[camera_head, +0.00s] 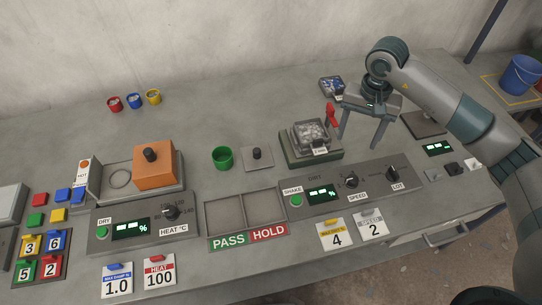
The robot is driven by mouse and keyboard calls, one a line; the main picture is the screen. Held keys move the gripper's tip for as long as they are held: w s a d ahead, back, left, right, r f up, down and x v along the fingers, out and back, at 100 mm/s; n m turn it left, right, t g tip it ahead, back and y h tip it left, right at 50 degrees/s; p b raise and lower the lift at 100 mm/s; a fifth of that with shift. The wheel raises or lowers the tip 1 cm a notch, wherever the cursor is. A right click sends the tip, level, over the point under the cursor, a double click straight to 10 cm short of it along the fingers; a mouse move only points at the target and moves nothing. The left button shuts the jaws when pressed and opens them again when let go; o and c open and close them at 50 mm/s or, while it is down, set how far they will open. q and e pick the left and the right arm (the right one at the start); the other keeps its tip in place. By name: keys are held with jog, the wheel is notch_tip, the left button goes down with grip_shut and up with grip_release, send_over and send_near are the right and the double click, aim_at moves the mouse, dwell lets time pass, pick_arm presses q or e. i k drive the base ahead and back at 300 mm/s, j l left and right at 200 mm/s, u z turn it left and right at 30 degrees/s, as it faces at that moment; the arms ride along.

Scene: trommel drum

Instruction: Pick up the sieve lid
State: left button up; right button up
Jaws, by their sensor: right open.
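A small grey square plate with a dark round knob, which looks like the sieve lid (257,160), lies flat on the table between a green cup and the sieve. The sieve (311,136) is a square tray filled with pale pieces, sitting on a green-edged base with a red lever (331,116). My right gripper (360,142) is open and empty, fingers pointing down, just right of the sieve and well to the right of the lid. My left gripper does not show.
The green cup (222,157) stands just left of the lid. An orange box (154,166) with a black knob sits farther left. A two-bay tray (207,217) and control panels (345,188) lie in front. A small container (331,86) stands behind the sieve. The back middle table is clear.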

aim_at(255, 157)
jog(key=l+u, duration=0.15)
jog(key=u, duration=0.25)
jog(key=l+u, duration=0.2)
jog(key=u, duration=0.2)
jog(key=l+u, duration=0.15)
jog(key=u, duration=0.2)
jog(key=k, duration=0.05)
